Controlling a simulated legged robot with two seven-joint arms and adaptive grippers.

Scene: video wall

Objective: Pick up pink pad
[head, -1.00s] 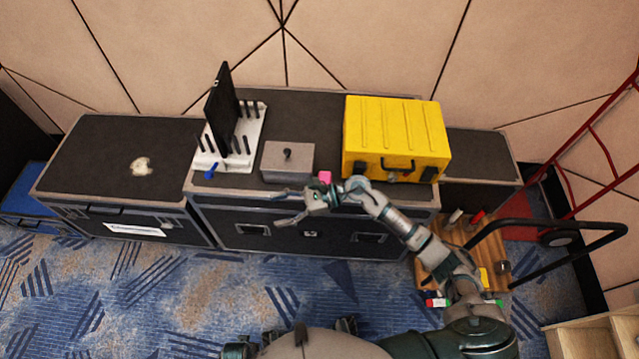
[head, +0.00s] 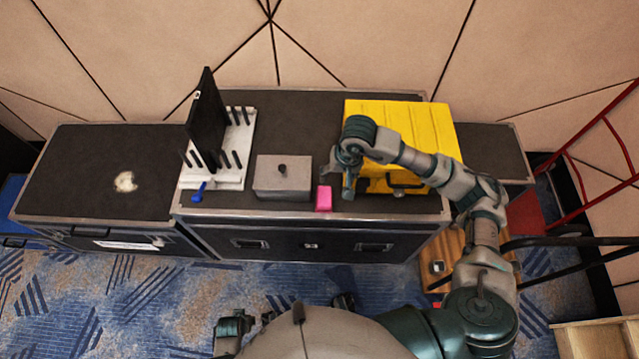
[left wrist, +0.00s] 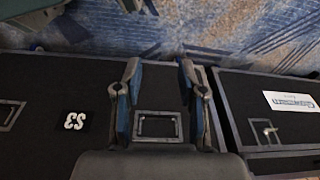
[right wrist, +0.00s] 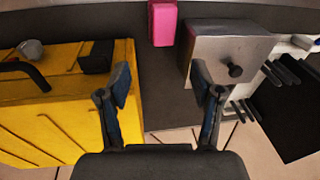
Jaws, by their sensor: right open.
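The pink pad (head: 323,199) is a small bright block near the front edge of the black case (head: 365,205), just right of the grey box (head: 284,175). My right gripper (head: 340,185) is open and empty, just right of and close to the pad, fingers pointing down. In the right wrist view the pink pad (right wrist: 163,23) shows at the top centre, beyond the open fingertips (right wrist: 161,78), with nothing between them. I cannot tell if the gripper touches it. My left gripper (left wrist: 160,85) is open and empty in the left wrist view, above the case fronts and carpet.
A yellow case (head: 445,125) stands right of the pad, partly behind my right arm. A white rack (head: 240,150) with a black panel (head: 206,118) stands left of the grey box, beside a blue item (head: 198,192). The left case top (head: 80,170) is mostly clear.

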